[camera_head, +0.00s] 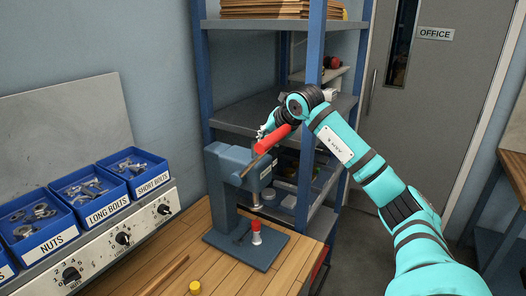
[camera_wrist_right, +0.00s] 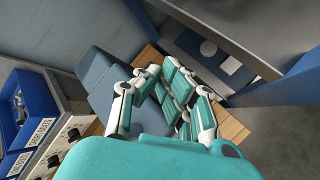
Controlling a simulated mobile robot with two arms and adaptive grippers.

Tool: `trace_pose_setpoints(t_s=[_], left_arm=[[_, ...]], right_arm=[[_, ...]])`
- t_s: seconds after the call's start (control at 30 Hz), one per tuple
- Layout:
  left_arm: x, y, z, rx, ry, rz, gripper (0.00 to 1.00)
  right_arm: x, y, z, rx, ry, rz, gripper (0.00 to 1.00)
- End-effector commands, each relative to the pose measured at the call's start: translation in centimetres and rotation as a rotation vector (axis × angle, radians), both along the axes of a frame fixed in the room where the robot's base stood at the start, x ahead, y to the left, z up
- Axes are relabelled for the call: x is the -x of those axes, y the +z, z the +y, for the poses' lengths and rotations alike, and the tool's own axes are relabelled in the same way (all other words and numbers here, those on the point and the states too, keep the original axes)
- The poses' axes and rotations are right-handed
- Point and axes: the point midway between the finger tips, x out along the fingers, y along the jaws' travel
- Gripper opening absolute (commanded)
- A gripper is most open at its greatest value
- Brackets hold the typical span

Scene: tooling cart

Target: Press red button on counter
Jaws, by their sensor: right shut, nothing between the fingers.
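A small upright piece with a red top and white lower part (camera_head: 256,232) stands on the base of a blue-grey press (camera_head: 222,180) on the wooden counter (camera_head: 235,283). It is the only small red-topped thing I see there; I cannot tell whether it is the button. The press's lever has a red grip (camera_head: 272,139) that slants up to the right. My right gripper (camera_head: 265,130) is beside the upper part of this grip, above the press, shut and empty. Its fingers also show in the right wrist view (camera_wrist_right: 168,95), with the press (camera_wrist_right: 105,82) behind. My left gripper is out of view.
A small yellow piece (camera_head: 194,288) is at the counter's front. Blue bins (camera_head: 40,238) of nuts and bolts stand at left, above a panel with black dials (camera_head: 122,238). A blue-framed shelf (camera_head: 240,118) stands behind the press. Open floor (camera_head: 352,255) lies right of the counter.

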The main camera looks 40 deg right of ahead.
Motion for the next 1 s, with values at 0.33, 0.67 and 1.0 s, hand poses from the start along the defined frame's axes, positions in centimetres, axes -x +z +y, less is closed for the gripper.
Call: trace_pose_setpoints(t_s=[0.33,0.67,1.0], left_arm=[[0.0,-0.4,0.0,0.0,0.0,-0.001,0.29],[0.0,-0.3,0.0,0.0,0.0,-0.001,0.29],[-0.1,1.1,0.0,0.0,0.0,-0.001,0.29]], right_arm=[[0.0,-0.5,0.0,0.001,0.001,0.002,0.0],[0.0,-0.5,0.0,0.0,0.001,0.003,0.0],[0.0,1.2,0.0,0.0,0.0,0.003,0.0]])
